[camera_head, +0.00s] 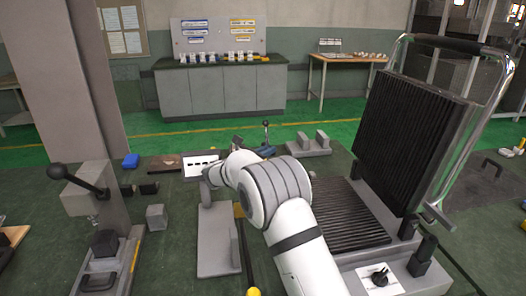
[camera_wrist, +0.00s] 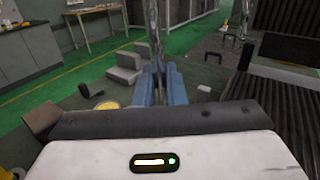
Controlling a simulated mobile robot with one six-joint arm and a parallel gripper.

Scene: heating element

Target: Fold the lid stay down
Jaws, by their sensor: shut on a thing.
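The machine has a dark ribbed lid (camera_head: 410,120) standing open and tilted back over a ribbed lower plate (camera_head: 345,215). A shiny curved bar (camera_head: 490,110) runs around the lid's far side. My gripper (camera_wrist: 158,84) has blue fingers shut on an upright metal rod (camera_wrist: 155,30), whose top leaves the wrist view. In the head view a rod with a dark knob (camera_head: 266,125) rises beside the blue fingertips (camera_head: 267,150), mostly hidden by my arm. I cannot tell whether this rod is the lid stay.
A grey block stand (camera_head: 310,145) is beyond my gripper. A lever fixture (camera_head: 95,190) stands at the left, with a small grey cube (camera_head: 156,216) near it. Open green floor lies behind.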

